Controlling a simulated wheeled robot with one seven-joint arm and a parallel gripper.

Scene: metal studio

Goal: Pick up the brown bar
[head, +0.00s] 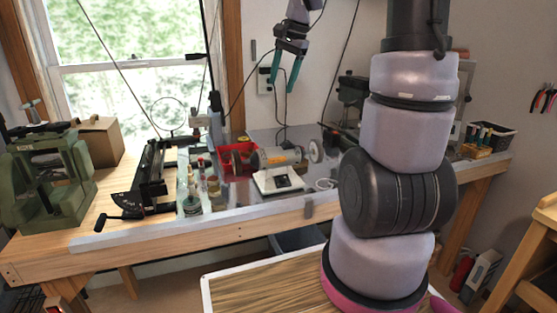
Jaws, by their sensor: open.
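My gripper (283,76) hangs near the top middle of the head view, with its teal fingers pointing down and apart. Nothing shows between the fingers. It appears above the back part of the workbench (215,219), in front of the wall. I cannot make out a brown bar for certain. My large arm links cover the right middle of the view and hide part of the bench.
A grinder (277,171), a red bin (238,157), small bottles (191,192), a black bending tool (150,182), a green machine (48,178) and a cardboard box (101,142) crowd the bench. A white-rimmed wood-grain surface (265,289) lies in front.

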